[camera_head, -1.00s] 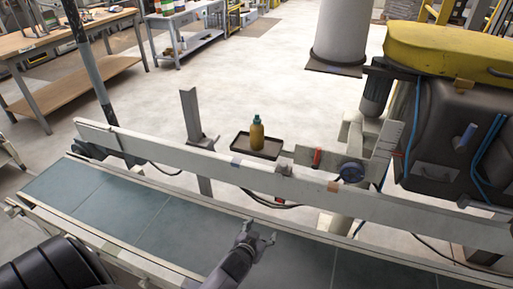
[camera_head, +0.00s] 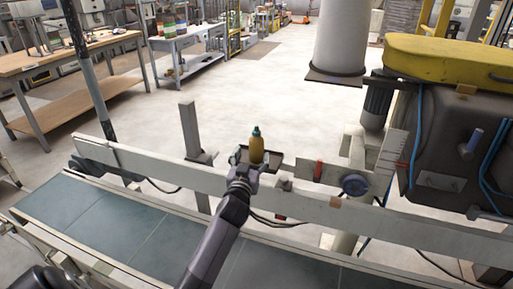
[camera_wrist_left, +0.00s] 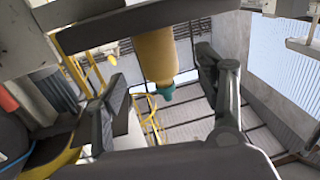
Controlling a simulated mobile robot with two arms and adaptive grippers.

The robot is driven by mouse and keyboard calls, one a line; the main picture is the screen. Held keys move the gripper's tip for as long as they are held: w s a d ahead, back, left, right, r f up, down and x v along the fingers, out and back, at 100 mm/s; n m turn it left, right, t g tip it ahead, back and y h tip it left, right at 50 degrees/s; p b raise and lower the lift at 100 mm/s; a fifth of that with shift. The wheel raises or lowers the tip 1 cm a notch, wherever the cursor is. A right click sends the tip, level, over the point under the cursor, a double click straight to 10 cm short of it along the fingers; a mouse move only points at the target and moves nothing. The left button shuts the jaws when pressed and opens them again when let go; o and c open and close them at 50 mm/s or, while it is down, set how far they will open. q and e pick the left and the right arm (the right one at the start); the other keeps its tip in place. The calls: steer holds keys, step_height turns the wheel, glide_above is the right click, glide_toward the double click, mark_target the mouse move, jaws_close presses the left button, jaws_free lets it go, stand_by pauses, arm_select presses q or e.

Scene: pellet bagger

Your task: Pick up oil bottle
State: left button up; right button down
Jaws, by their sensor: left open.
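The oil bottle (camera_head: 257,146) is yellow-brown with a teal cap. In the head view it stands upright at a small dark tray (camera_head: 276,160) beyond the conveyor's rail. My left gripper (camera_head: 250,160) is open, with its fingers at the bottle's lower part. The gripper hides part of the tray and the bottle's base. In the left wrist view the bottle (camera_wrist_left: 155,58) shows between the two spread fingers (camera_wrist_left: 165,95), its cap pointing down in the picture. I cannot tell whether a finger touches it. My right gripper is not in view.
The conveyor belt (camera_head: 140,235) and its pale side rail (camera_head: 400,222) run across the front, under my left arm. A grey post (camera_head: 191,130) stands left of the tray. A dark machine with a yellow top (camera_head: 450,62) is at the right. Open floor lies beyond.

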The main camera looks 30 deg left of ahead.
mark_target(255, 150)
arm_select(q)
steer(key=shift+x, duration=3.4)
steer(key=shift+d+f, duration=0.1)
steer(key=shift+f, duration=0.05)
steer(key=c, duration=1.3)
